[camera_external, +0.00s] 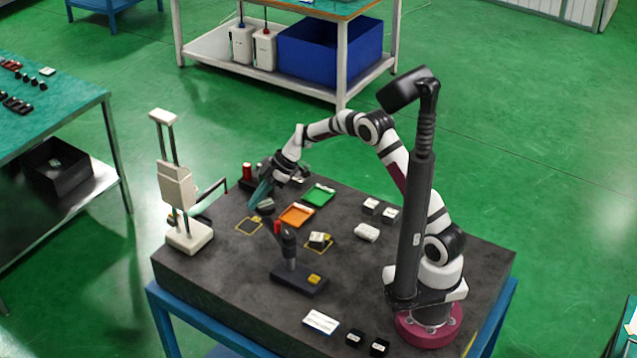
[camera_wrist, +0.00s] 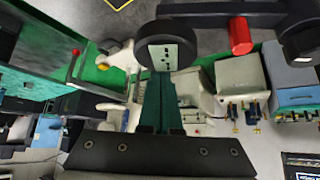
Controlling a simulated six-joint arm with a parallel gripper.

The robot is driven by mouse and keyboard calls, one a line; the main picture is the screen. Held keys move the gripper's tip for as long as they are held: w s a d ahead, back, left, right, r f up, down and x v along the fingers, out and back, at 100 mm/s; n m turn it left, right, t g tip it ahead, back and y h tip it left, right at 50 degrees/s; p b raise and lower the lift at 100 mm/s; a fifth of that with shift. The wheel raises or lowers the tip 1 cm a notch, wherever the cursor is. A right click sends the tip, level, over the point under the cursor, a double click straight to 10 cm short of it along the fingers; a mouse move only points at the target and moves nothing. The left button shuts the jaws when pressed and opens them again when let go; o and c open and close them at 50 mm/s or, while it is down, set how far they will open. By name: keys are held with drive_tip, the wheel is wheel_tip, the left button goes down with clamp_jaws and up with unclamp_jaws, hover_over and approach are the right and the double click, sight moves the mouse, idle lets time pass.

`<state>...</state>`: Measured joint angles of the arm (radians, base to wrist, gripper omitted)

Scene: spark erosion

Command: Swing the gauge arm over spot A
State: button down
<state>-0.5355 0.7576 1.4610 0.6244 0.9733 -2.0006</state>
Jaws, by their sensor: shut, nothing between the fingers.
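The gauge arm is a dark arm on a post (camera_external: 291,262) rising from a black base (camera_external: 299,279). It carries a red knob (camera_external: 277,228) and ends in a dark round head (camera_external: 266,205), which points toward the back left. The head (camera_wrist: 167,45) and red knob (camera_wrist: 240,36) also show in the wrist view. My gripper (camera_external: 257,199) is shut and empty, its teal fingers close beside the head; I cannot tell whether they touch. A yellow-outlined square (camera_external: 249,226) lies left of the arm, another (camera_external: 321,250) to its right, holding a small block (camera_external: 319,238). No spot letters are readable.
A cream twin-column stand (camera_external: 186,236) stands at the table's left edge. Orange (camera_external: 297,215) and green (camera_external: 318,195) trays lie behind the gauge. A red cylinder (camera_external: 247,170) stands at the back. Small blocks and a white card (camera_external: 321,321) lie elsewhere. The front left is clear.

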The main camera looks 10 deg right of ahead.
drive_tip(key=shift+w+d+m+t, duration=0.15)
drive_tip(key=shift+d+m+t, duration=0.15)
drive_tip(key=shift+d+m, duration=0.15)
drive_tip(key=s+d+m+t+h, duration=0.1)
drive_tip(key=d+m+t, duration=0.2)
drive_tip(key=d, duration=1.2)
drive_tip(key=m, duration=0.3)
drive_tip(key=shift+s+t, duration=0.35)
drive_tip(key=shift+t, duration=0.05)
drive_tip(key=shift+f, duration=0.2)
drive_tip(key=w+a+r, duration=0.1)
drive_tip(key=w+a, duration=0.1)
drive_tip(key=w, duration=0.1)
drive_tip(key=s+d+r, duration=0.3)
drive_tip(key=s+r, duration=0.1)
drive_tip(key=r, duration=0.3)
drive_tip(key=shift+s+r, duration=0.25)
drive_tip(key=shift+s, duration=0.05)
